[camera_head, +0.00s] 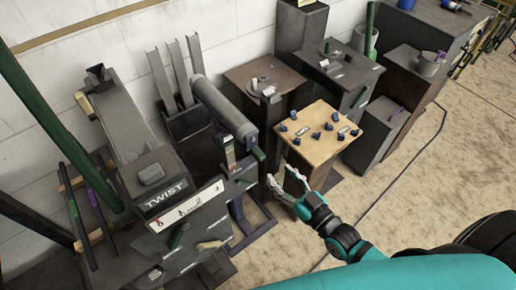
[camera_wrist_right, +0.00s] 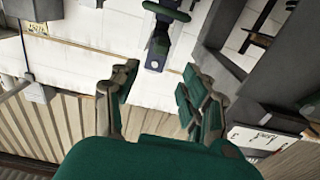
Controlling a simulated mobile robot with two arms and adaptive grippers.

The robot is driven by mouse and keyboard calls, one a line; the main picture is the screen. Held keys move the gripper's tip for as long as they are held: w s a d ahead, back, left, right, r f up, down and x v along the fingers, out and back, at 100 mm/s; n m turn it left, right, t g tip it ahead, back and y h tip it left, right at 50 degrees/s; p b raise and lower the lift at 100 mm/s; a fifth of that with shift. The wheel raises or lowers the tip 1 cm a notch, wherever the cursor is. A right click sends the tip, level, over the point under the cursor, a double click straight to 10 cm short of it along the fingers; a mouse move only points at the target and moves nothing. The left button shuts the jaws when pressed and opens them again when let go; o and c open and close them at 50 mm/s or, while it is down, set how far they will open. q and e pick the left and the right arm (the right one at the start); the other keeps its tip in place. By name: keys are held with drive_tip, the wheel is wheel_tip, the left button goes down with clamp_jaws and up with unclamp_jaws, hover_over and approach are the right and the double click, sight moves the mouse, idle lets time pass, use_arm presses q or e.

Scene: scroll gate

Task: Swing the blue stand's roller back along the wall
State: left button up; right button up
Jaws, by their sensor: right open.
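The roller (camera_head: 222,106) is a long grey cylinder slanting from the wall side at upper left to a green handle (camera_head: 258,154) at its near right end. Its blue stand (camera_head: 243,222) shows low down beside the grey TWIST bench, partly hidden. My right gripper (camera_head: 284,177) is open and empty, a little right of and below the handle, apparently apart from it. In the right wrist view both fingers (camera_wrist_right: 160,84) are spread with nothing between them. My left gripper is out of view.
The TWIST bench (camera_head: 178,222) stands left of the roller. A wooden-topped table (camera_head: 322,150) with several small blue pieces stands close right of my gripper. Upright grey channels (camera_head: 160,75) stand behind, by the white wall (camera_head: 215,30). Open floor (camera_head: 430,185) lies at right.

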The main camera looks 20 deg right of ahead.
sight(263, 157)
drive_tip(key=p+x, duration=0.1)
drive_tip(key=x, duration=0.9)
drive_tip(key=shift+w+a+f, duration=0.1)
drive_tip(key=shift+w, duration=0.3)
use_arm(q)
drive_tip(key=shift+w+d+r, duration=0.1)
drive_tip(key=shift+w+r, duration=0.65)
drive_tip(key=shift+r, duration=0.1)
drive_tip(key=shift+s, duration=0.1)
use_arm(e)
drive_tip(key=shift+c, duration=0.8)
clamp_jaws()
